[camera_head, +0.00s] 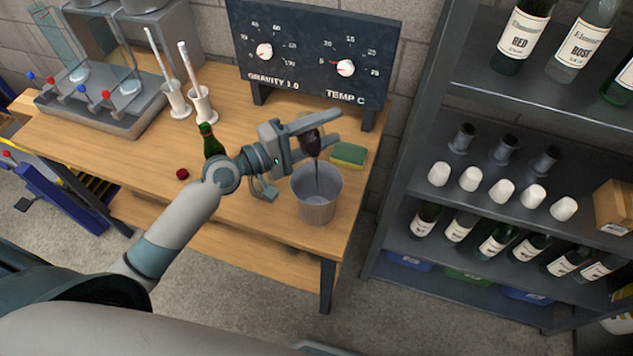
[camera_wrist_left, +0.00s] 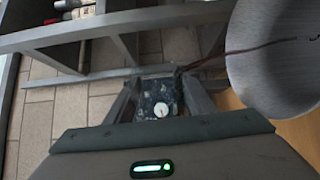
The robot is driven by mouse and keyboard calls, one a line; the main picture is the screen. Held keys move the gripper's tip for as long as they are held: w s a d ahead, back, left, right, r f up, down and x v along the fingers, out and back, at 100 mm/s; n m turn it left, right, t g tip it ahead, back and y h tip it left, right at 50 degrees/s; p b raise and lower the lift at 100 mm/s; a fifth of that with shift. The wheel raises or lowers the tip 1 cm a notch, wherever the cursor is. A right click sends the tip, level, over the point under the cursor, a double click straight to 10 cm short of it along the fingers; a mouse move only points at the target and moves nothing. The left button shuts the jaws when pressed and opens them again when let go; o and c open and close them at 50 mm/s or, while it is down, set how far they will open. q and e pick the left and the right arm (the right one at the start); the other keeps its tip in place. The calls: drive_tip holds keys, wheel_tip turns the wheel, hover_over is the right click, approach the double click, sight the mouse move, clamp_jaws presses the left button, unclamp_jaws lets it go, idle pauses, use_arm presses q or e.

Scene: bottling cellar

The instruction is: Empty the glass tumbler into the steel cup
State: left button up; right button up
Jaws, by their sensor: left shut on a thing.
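My left gripper (camera_head: 320,129) is shut on the glass tumbler (camera_head: 312,143), a small clear glass with dark red liquid in it. The tumbler is tipped over above the steel cup (camera_head: 317,207), and a thin dark stream falls from it into the cup's mouth. The steel cup stands upright on the bench near its right edge. In the left wrist view the tumbler (camera_wrist_left: 160,98) shows between the fingers, and a dark red stream runs right across the pale cup (camera_wrist_left: 275,75). How much liquid the tumbler still holds is unclear. My right gripper is not in view.
A yellow-green sponge (camera_head: 349,155) lies behind the cup. A green bottle (camera_head: 210,140) and a red cap (camera_head: 182,174) are left of my gripper. A dial panel (camera_head: 310,50) stands at the back. A bottle shelf (camera_head: 400,190) is on the right.

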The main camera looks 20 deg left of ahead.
use_arm(q)
drive_tip(key=shift+r, duration=0.1)
drive_tip(key=shift+w+a+r+m+b, duration=0.15)
drive_tip(key=shift+w+a+m+b, duration=0.15)
drive_tip(key=shift+m+b, duration=0.3)
idle(0.3)
drive_tip(key=shift+r+m+b, duration=0.1)
drive_tip(key=shift+m+b, duration=0.2)
drive_tip(key=shift+b, duration=0.2)
